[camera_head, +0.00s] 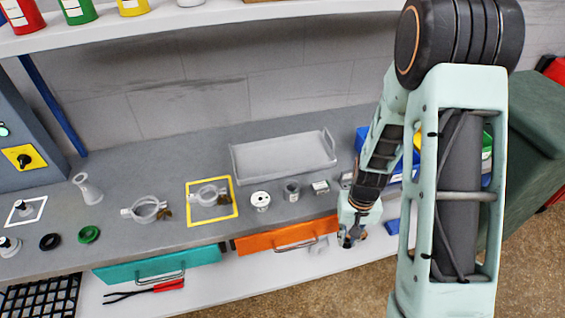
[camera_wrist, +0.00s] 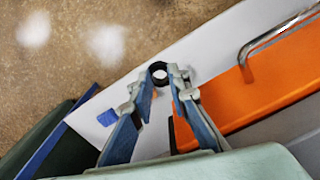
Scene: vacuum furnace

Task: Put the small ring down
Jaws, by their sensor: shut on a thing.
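The small ring (camera_wrist: 158,67) is dark and sits between the fingertips of my gripper (camera_wrist: 160,80) in the wrist view. My gripper is shut on it. In the head view my gripper (camera_head: 350,236) hangs by the bench's front edge, just right of the orange drawer; the ring cannot be made out there. In the wrist view a white surface and the brown floor show below the ring, with a gap that I cannot judge. Another black ring (camera_head: 50,241) and a green ring (camera_head: 89,234) lie on the bench at the left.
The grey bench holds a tray (camera_head: 284,158), a yellow square frame (camera_head: 212,222) around a clamp, another clamp (camera_head: 146,209), and several small fittings. The orange drawer (camera_head: 285,238) and teal drawer (camera_head: 157,268) have protruding handles. Blue bins stand right, behind my arm. A shelf overhangs the bench.

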